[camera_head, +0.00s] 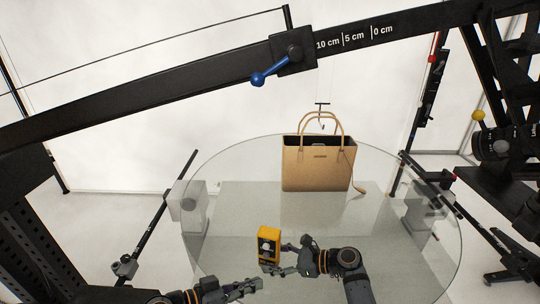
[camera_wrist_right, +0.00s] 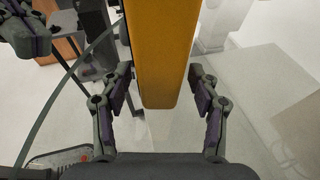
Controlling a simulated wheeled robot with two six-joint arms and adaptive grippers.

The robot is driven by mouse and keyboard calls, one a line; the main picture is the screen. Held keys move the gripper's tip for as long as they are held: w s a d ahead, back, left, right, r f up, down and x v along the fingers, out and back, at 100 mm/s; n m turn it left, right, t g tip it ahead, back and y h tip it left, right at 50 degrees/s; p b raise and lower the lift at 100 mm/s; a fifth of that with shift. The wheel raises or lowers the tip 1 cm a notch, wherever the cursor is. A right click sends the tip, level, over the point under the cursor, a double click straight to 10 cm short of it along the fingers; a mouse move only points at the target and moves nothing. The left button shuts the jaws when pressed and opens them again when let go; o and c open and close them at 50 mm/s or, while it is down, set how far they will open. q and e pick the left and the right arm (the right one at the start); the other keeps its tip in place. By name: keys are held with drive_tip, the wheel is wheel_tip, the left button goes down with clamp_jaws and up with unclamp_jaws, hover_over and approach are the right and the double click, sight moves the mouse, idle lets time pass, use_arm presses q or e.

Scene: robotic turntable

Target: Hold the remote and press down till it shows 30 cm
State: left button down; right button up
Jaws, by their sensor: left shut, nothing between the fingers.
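The yellow remote (camera_head: 268,240) stands upright in the fingers of my right gripper (camera_head: 284,258), above the glass turntable's near side. The black beam's scale (camera_head: 354,37) shows 10 cm, 5 cm and 0 cm marks. A black block (camera_head: 292,52) with a blue lever sits just left of the 10 cm mark. No 30 cm mark shows.
A tan handbag (camera_head: 318,168) stands on the round glass turntable (camera_head: 225,160), under a small hook. Black stands and rods flank the table on both sides. A camera (camera_head: 492,146) is mounted at the right. The glass between the bag and my grippers is clear.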

drive_tip(key=v, duration=1.2)
use_arm(q)
drive_tip(key=shift+s, duration=0.1)
use_arm(e)
drive_tip(key=shift+s, duration=0.1)
